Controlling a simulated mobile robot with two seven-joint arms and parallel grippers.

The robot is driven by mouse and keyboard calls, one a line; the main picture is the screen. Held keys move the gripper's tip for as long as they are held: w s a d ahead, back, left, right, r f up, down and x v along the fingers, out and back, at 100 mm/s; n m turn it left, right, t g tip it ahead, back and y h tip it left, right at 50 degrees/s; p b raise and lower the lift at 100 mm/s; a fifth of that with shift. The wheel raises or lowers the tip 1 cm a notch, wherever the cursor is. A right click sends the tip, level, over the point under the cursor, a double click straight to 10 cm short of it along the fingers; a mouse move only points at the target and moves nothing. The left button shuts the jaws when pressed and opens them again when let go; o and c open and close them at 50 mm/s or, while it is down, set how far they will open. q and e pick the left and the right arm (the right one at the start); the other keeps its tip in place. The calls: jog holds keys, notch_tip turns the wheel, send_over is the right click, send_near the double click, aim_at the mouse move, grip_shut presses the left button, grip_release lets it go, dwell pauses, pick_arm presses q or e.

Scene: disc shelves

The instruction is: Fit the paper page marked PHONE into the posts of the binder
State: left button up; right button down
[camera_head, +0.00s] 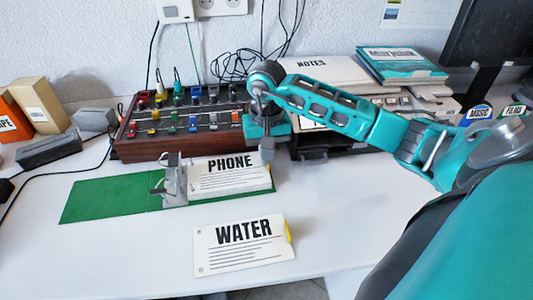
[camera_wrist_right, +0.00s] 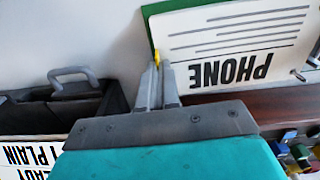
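The PHONE page (camera_head: 232,178), white with black lines, is over the right cover of the green binder (camera_head: 110,200). Its left edge is beside the binder's grey metal post mechanism (camera_head: 174,182); I cannot tell whether the posts pass through its holes. My right gripper (camera_head: 267,152) is at the page's right edge. In the right wrist view its fingers (camera_wrist_right: 159,68) are together on the page's yellow tab (camera_wrist_right: 156,56), and the PHONE page (camera_wrist_right: 235,65) extends to the right. A small metal pin shows near the page's corner there. My left gripper is not in view.
A WATER page (camera_head: 242,246) with a yellow tab lies in front of the binder. A wooden rack with coloured knobs (camera_head: 180,125) stands behind. A black tray (camera_wrist_right: 75,105) is beside the gripper. Boxes stand at left. The table's front left is clear.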

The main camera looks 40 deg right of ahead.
jog(key=shift+f, duration=0.2)
jog(key=c, duration=1.4)
grip_release()
jog(key=shift+r, duration=0.2)
